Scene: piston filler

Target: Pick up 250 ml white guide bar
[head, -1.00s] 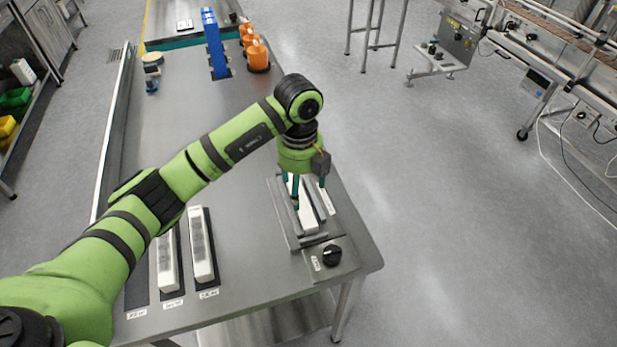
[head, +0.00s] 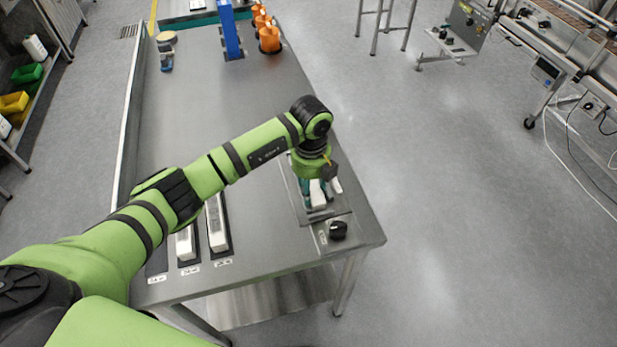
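A white guide bar (head: 318,197) lies in the grey fixture (head: 306,217) at the table's right front edge. My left gripper (head: 318,191) points down over this bar, with its teal fingers on either side of it. The wrist hides the bar's far part, and I cannot tell whether the fingers press on it. Two more white bars, a left one (head: 185,245) and a right one (head: 216,224), lie in dark slots at the table's front left. The slot (head: 157,262) left of them looks empty. The slot labels are too small to read. My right gripper is out of view.
A black knob (head: 338,230) sits on a plate in front of the fixture. A blue upright block (head: 231,35) and several orange parts (head: 269,38) stand at the table's far end. The middle of the steel table (head: 200,105) is clear.

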